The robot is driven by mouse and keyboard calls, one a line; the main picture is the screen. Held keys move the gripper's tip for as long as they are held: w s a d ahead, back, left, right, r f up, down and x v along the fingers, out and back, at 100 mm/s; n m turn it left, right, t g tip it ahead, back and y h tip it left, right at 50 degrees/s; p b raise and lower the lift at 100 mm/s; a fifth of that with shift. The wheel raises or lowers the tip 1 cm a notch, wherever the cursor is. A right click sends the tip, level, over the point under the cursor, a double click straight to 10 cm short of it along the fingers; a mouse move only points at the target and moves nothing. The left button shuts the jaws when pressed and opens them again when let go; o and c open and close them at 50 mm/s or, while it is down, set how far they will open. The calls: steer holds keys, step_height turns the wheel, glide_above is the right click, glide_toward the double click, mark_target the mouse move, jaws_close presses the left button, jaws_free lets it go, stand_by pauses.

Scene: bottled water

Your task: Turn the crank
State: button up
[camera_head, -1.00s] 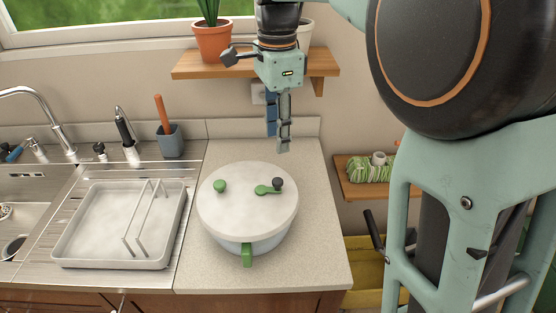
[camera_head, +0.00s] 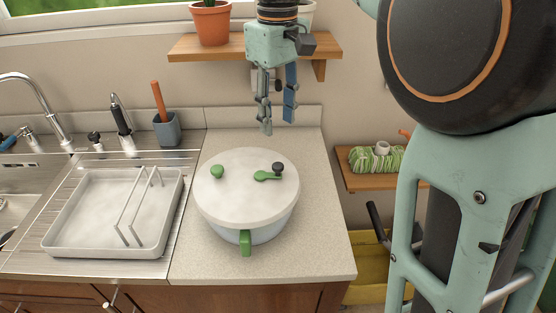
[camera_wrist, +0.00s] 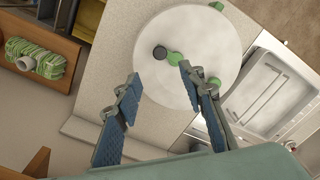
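A round bowl with a white lid (camera_head: 246,190) stands on the counter. It looks like a salad spinner. On its lid is a green crank (camera_head: 266,176) with a dark knob (camera_head: 278,168) at its right end, and a separate green knob (camera_head: 217,171) at the left. A green handle (camera_head: 246,242) sticks out at the front. My gripper (camera_head: 278,124) is open and empty, pointing down above and behind the lid. In the wrist view my open fingers (camera_wrist: 158,76) lie near the lid, with the crank's dark knob (camera_wrist: 160,52) visible beyond and between them. Nothing touches the crank.
A grey dish rack (camera_head: 110,215) stands left of the bowl by the sink. A wooden shelf (camera_head: 235,48) with a potted plant (camera_head: 210,22) is on the wall behind my gripper. Bare counter (camera_head: 320,245) lies right of the bowl.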

mark_target(278, 165)
step_height(278, 165, down, 11)
steer(key=n+b, duration=0.2)
steer(key=n, duration=0.6)
steer(key=shift+n+b, duration=0.4)
steer(key=shift+c, duration=0.7)
jaws_close()
